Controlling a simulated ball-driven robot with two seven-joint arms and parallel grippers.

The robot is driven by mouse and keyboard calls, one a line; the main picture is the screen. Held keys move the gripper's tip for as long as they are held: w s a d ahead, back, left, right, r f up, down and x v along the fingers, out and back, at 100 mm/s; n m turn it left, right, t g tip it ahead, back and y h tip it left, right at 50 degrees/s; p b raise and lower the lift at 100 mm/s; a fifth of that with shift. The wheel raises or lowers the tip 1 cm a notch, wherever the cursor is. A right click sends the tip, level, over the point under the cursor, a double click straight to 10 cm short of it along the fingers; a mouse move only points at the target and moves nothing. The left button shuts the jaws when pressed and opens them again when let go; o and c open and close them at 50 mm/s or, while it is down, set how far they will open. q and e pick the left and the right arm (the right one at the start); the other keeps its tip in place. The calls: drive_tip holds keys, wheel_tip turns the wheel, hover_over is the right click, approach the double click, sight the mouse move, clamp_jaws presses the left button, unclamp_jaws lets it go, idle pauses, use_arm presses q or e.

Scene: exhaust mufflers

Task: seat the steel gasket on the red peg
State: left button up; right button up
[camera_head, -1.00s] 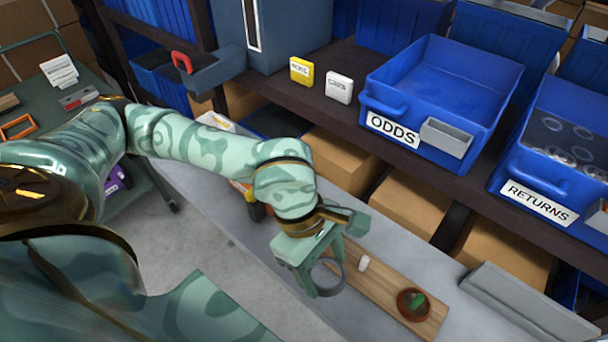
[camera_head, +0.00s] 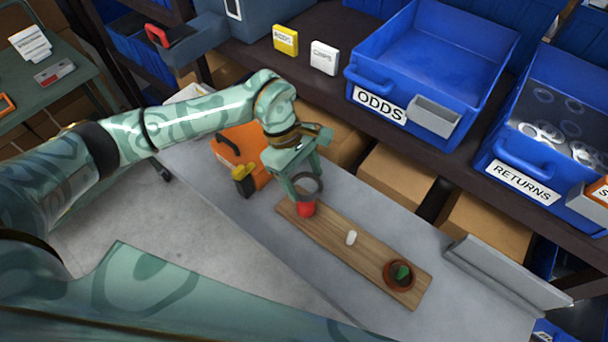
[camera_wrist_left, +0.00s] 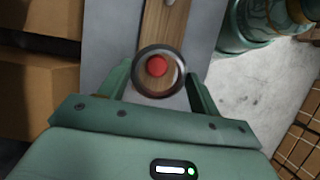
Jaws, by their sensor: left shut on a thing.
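The steel gasket (camera_head: 321,186) is a thin grey ring held between the fingers of my left gripper (camera_head: 305,186). The red peg (camera_head: 306,210) stands at the left end of a wooden board (camera_head: 325,233). In the head view the ring appears just above the red peg. In the left wrist view the peg's red top (camera_wrist_left: 156,67) shows through the opening of the gasket (camera_wrist_left: 158,95), a little off centre. Any gap between ring and peg is hard to judge. A white peg (camera_head: 351,237) is bare. A green peg (camera_head: 402,272) has a brown ring around it. My right gripper is not visible.
An orange case (camera_head: 243,150) and a yellow-and-black item (camera_head: 243,181) stand left of the board on the grey bench (camera_head: 260,225). Blue bins marked ODDS (camera_head: 430,50) and RETURNS (camera_head: 520,150) sit on the shelf behind. A grey raised ledge (camera_head: 505,272) is at right.

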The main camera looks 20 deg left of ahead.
use_arm(q)
drive_tip(key=shift+f+b, duration=0.4)
drive_tip(key=shift+f, duration=0.15)
drive_tip(key=shift+f+b, duration=1.45)
drive_tip(key=shift+f, duration=0.85)
drive_tip(key=shift+f+b, duration=1.35)
drive_tip(key=shift+f, duration=1.05)
drive_tip(key=o, duration=1)
drive_tip(key=shift+o, duration=0.2)
drive_tip(key=shift+r, duration=0.15)
